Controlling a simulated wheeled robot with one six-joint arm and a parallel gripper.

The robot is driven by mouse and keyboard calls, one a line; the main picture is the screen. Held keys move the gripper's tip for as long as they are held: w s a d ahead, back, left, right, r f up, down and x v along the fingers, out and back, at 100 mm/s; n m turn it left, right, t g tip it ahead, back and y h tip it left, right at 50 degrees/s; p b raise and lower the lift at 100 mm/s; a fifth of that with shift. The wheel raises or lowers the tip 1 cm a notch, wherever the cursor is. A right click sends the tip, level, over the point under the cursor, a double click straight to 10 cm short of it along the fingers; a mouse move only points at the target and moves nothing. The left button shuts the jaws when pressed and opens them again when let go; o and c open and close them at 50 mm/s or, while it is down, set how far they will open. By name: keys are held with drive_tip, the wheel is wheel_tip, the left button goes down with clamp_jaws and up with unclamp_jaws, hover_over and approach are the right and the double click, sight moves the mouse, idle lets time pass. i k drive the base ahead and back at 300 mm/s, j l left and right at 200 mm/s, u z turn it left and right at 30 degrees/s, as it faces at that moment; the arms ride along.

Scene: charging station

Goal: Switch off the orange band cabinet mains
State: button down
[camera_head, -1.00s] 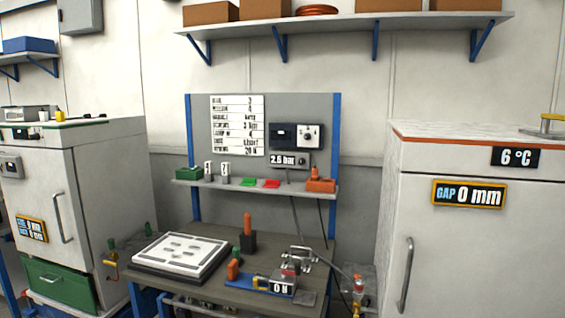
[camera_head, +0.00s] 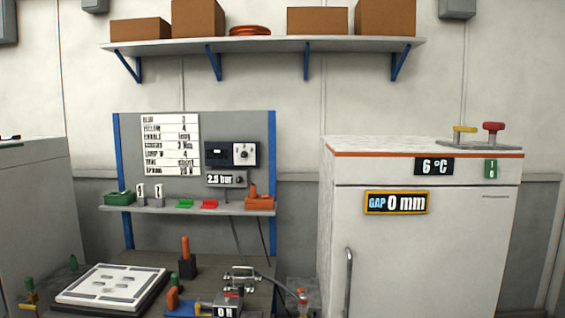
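The orange band cabinet (camera_head: 425,225) stands at the right, white, with an orange stripe (camera_head: 425,155) along its top front edge. Its door is shut and has a vertical handle (camera_head: 348,283). A "6 °C" display (camera_head: 434,166) is on the upper front, and a "GAP 0 mm" sign (camera_head: 397,202) is on the door. A small green switch plate marked "I" and "0" (camera_head: 491,168) is at the upper right of the front; its exact setting is too small to tell. My gripper is not in view.
A workbench (camera_head: 262,292) with a white plate fixture (camera_head: 112,285) and clamps stands left of the cabinet. On the cabinet top are a yellow handle (camera_head: 465,129) and a red handle (camera_head: 493,127). A shelf (camera_head: 265,46) with boxes hangs above. Another cabinet (camera_head: 35,220) is at far left.

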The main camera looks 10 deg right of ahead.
sight(491, 165)
drive_tip(key=z, duration=1.55)
